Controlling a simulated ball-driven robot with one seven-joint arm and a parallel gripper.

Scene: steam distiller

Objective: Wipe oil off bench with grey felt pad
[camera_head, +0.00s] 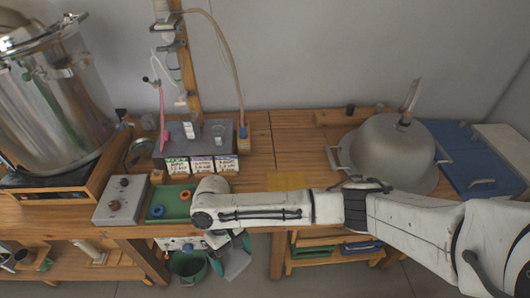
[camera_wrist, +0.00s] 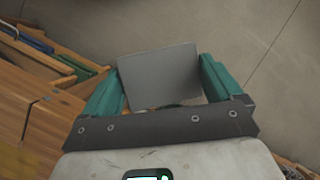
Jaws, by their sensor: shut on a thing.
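The grey felt pad (camera_wrist: 160,76) is a flat grey square held between the green fingers of my gripper (camera_wrist: 165,88) in the wrist view. In the head view my gripper (camera_head: 233,255) points down just in front of the bench's front edge, over the floor, with the pad (camera_head: 237,264) low in it. A yellowish translucent patch, which looks like the oil (camera_head: 286,181), lies on the wooden bench (camera_head: 262,160) near its front edge, right of and behind my gripper. The pad is apart from the patch. My forearm crosses just in front of the patch.
A green tray (camera_head: 177,218) with blue and orange rings and a grey control box (camera_head: 121,198) sit left of the patch. A metal dome (camera_head: 393,152) stands to its right, labelled boxes (camera_head: 200,165) behind left. A green bucket (camera_head: 188,266) is below, beside my gripper.

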